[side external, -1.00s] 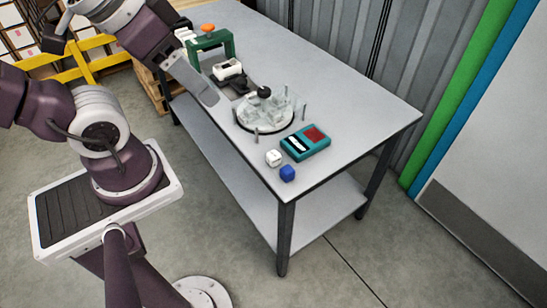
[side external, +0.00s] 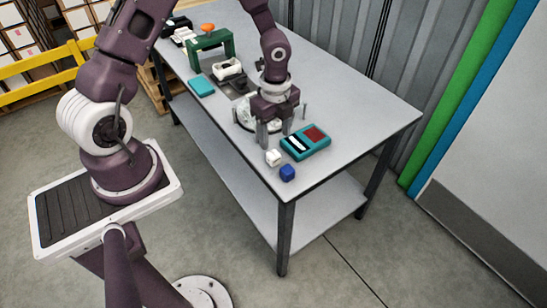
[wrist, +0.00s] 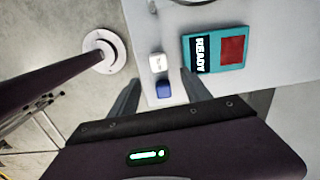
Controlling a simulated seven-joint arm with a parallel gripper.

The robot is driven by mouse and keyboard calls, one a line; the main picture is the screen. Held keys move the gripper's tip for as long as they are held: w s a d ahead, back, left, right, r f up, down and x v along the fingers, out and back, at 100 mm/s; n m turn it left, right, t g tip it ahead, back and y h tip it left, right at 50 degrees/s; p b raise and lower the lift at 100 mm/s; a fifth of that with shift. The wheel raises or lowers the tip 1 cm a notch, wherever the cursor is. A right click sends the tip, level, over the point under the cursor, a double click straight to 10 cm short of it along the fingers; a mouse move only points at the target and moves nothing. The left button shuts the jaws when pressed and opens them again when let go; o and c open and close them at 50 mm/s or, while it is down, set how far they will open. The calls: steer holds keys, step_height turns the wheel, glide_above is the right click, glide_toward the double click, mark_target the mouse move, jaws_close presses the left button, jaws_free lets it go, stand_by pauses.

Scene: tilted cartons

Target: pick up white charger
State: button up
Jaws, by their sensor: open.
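The white charger (side external: 273,157) is a small white block on the table near its front edge. In the wrist view, the white charger (wrist: 157,62) shows a dark mark on its top. A blue block (side external: 287,172) sits right beside it, closer to the table corner; it also shows in the wrist view (wrist: 164,89). My gripper (side external: 275,136) is open and points down over the table, just behind the charger. In the wrist view, my gripper's fingers (wrist: 160,77) stand on either side of the two blocks, with nothing held.
A teal device with a red panel (side external: 314,143) lies close to the right. A round clear-topped fixture with posts (side external: 243,110) is partly hidden behind my gripper. A green frame (side external: 211,46) stands further back. The table's right side (side external: 365,105) is clear.

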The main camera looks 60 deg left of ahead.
mark_target(274, 154)
steer(key=shift+m, duration=0.3)
steer(key=f, duration=0.9)
steer(key=shift+a, duration=0.25)
jaws_close()
